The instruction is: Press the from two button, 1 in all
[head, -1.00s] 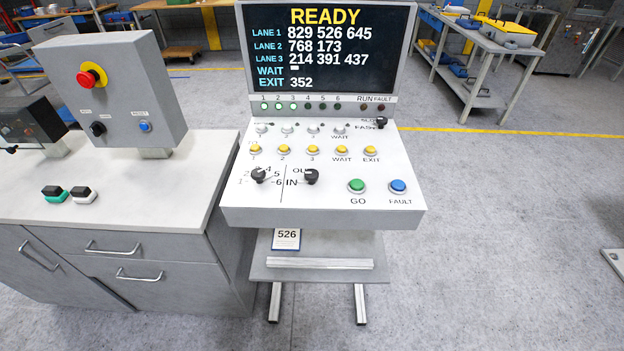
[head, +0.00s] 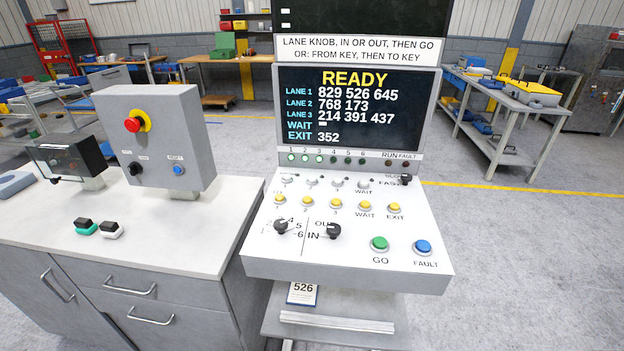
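The console's sloped white panel (head: 350,259) stands at the centre. Its upper row holds pale grey buttons; the second from the left (head: 312,181) appears to be the from two button, though the row's label is too small to read. Below it is a row of yellow buttons, with the second yellow one (head: 307,202) marked 2. The screen (head: 360,110) reads READY, lane 1: 829 526 645, lane 2: 768 173, lane 3: 214 391 437, wait: a dash, exit: 352. Neither of my grippers is in view.
The panel also has two black knobs (head: 332,231), a green GO button (head: 379,244) and a blue FAULT button (head: 423,247). A grey box with a red mushroom button (head: 132,125) stands on the cabinet (head: 150,243) at left.

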